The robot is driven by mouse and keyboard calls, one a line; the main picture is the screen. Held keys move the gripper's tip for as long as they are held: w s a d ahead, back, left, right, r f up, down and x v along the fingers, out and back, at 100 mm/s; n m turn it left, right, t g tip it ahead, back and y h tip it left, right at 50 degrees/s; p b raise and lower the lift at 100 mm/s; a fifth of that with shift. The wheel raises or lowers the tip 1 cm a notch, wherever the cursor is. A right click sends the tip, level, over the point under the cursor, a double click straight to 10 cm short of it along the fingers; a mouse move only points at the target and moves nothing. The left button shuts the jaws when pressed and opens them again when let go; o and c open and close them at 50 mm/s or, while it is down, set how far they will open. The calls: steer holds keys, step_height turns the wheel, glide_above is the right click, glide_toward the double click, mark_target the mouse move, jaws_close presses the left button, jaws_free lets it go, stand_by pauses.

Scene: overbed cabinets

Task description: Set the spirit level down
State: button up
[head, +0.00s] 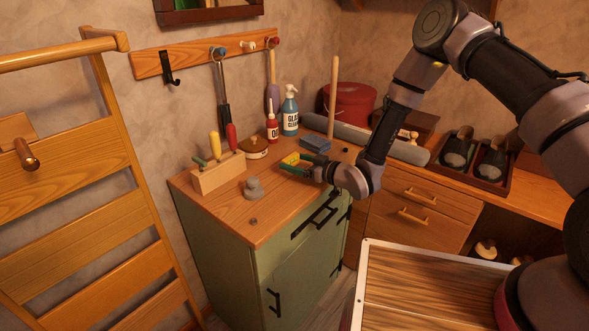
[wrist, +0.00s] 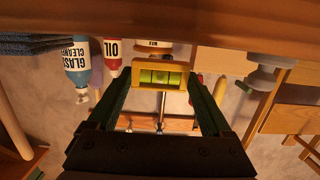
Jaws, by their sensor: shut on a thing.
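The spirit level (head: 290,158) is a small yellow block with a green vial. It is at the wooden top of the green cabinet (head: 290,205), toward its back right half. My gripper (head: 298,164) is shut on it, with one dark green finger on each side. In the wrist view, which is upside down, the spirit level (wrist: 160,76) sits between the fingertips of my gripper (wrist: 160,82), close to the wooden surface. I cannot tell whether it touches that surface. My gripper hides part of it in the head view.
Around it stand a blue sponge-like block (head: 315,143), a red oil bottle (head: 272,129), a glass cleaner bottle (head: 290,112), a round brown tin (head: 256,149), a wooden tool block (head: 217,172) and a grey knob-shaped object (head: 253,188). The cabinet top's front is mostly clear.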

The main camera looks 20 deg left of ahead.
steer(key=shift+f, duration=1.2)
steer(key=shift+f, duration=0.15)
steer(key=o, duration=1.3)
steer(key=shift+c, duration=0.2)
